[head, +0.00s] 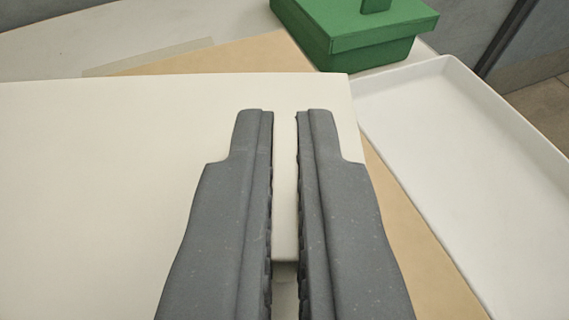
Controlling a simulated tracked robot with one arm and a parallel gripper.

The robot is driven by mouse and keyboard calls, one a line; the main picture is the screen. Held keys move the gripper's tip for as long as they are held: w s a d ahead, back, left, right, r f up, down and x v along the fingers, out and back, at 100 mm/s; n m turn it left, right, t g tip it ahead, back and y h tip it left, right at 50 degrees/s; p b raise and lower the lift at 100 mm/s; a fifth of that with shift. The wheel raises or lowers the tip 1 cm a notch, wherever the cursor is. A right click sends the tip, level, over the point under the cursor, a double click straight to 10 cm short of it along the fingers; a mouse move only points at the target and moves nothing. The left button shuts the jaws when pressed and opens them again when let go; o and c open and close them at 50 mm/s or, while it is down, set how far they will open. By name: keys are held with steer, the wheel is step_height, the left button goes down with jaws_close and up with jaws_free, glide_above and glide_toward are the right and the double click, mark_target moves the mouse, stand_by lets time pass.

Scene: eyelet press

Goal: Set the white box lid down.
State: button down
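The white box lid (110,190) fills the left and middle of the head view, its right edge and far right corner showing just past my fingers. My gripper (285,116) is over the lid near its right edge. A narrow white upright piece, seemingly the lid's handle, fills the gap between my fingers, and they look closed on it. The lid's near side and underside are out of view or hidden, so I cannot tell what, if anything, it rests on.
A tan board (405,215) shows beyond and right of the lid. A white tray (480,165) lies at the right and looks empty. A green lidded box (360,45) stands at the back. Pale table surface (130,35) is clear at the far left.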

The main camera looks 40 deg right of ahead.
steer(key=c, duration=1.6)
jaws_free()
steer(key=shift+s+a+r, duration=0.1)
steer(key=shift+s+r, duration=0.05)
steer(key=shift+r, duration=0.35)
steer(key=p+v, duration=0.1)
steer(key=v, duration=1)
steer(key=shift+s+a, duration=0.2)
steer(key=shift+s, duration=0.05)
